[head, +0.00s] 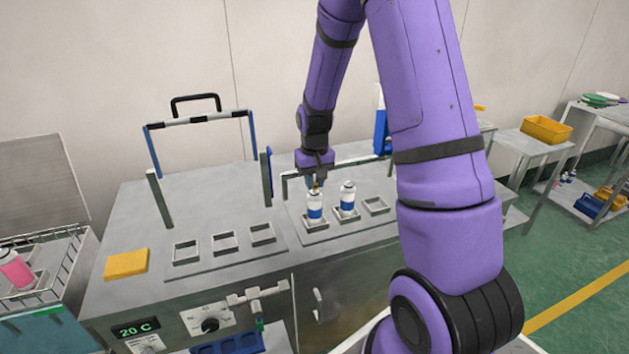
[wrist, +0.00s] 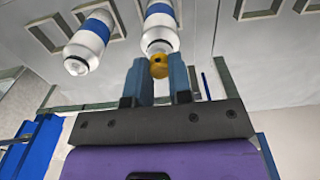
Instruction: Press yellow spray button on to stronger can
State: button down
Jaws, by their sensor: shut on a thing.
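Two white cans with blue bands stand upright in square holders on the metal bench: a left can (head: 315,208) and a right can (head: 347,199). They also show in the wrist view, the left one (wrist: 161,30) straight ahead of my fingers and the other (wrist: 91,42) to its left. My gripper (head: 317,184) is above the left can, its fingers shut on a small yellow spray button (wrist: 159,67). The button overlaps the left can's top in the wrist view; I cannot tell whether they touch. I cannot read which can is the stronger one.
An empty holder (head: 376,205) is right of the cans, and three more empty holders (head: 224,242) are left. A yellow block (head: 126,264) lies on the bench. A wire basket (head: 45,285) with a pink can is at far left. A yellow bin (head: 547,129) stands at right.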

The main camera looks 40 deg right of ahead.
aim_at(315, 183)
jog(key=shift+c, duration=2)
grip_release()
jog(key=shift+r, duration=3.5)
grip_shut()
